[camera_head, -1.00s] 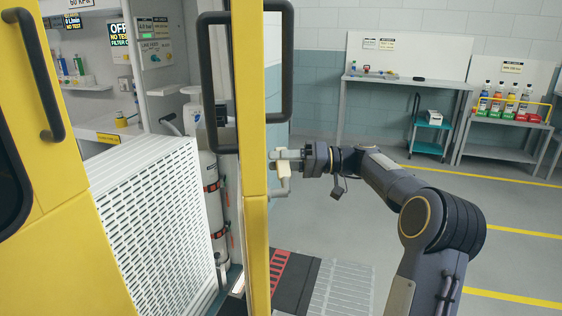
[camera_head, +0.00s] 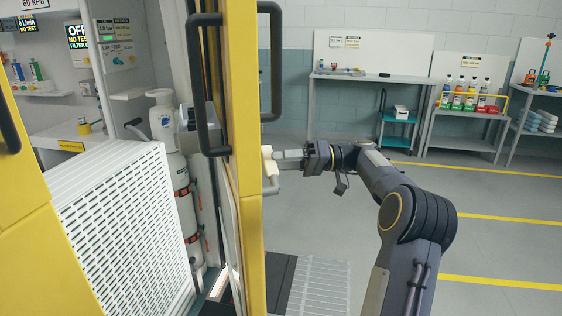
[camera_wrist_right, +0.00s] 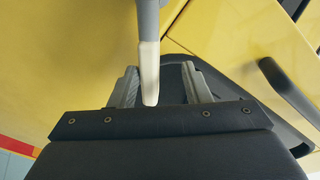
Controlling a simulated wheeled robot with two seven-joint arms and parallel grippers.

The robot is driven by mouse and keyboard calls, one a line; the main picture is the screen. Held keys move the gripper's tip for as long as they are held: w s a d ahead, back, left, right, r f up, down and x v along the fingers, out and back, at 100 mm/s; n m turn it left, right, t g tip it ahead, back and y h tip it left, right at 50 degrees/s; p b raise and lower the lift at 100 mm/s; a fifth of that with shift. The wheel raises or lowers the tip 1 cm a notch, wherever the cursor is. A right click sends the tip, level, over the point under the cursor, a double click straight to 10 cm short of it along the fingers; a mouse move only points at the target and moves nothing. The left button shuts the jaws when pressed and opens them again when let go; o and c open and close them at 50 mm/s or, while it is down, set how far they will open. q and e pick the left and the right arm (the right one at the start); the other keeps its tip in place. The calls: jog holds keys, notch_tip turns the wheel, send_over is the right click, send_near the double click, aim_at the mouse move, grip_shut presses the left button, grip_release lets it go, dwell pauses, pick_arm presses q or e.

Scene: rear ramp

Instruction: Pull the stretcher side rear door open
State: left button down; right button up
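The yellow stretcher side rear door (camera_head: 244,215) stands ajar and nearly edge-on in the head view. Dark loop handles show on both sides of it, one at its left (camera_head: 203,85) and one at its right (camera_head: 277,60). A cream door lever (camera_head: 270,170) is on its right side. My right gripper (camera_head: 280,154) is at this lever. In the right wrist view the lever (camera_wrist_right: 149,65) stands between the two fingers, nearer the left one, with gaps visible. The fingers are apart. My left gripper is out of view.
Left of the door are a white perforated cabinet (camera_head: 130,225), a gas cylinder (camera_head: 175,160) and another yellow panel (camera_head: 25,230). A grey ramp (camera_head: 318,285) lies below the door. Benches (camera_head: 370,80) line the back wall. Floor at the right is open.

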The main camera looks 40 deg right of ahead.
jog(key=s+d, duration=0.5)
jog(key=s, duration=0.2)
jog(key=shift+d, duration=0.25)
dwell(0.5)
jog(key=shift+c, duration=0.4)
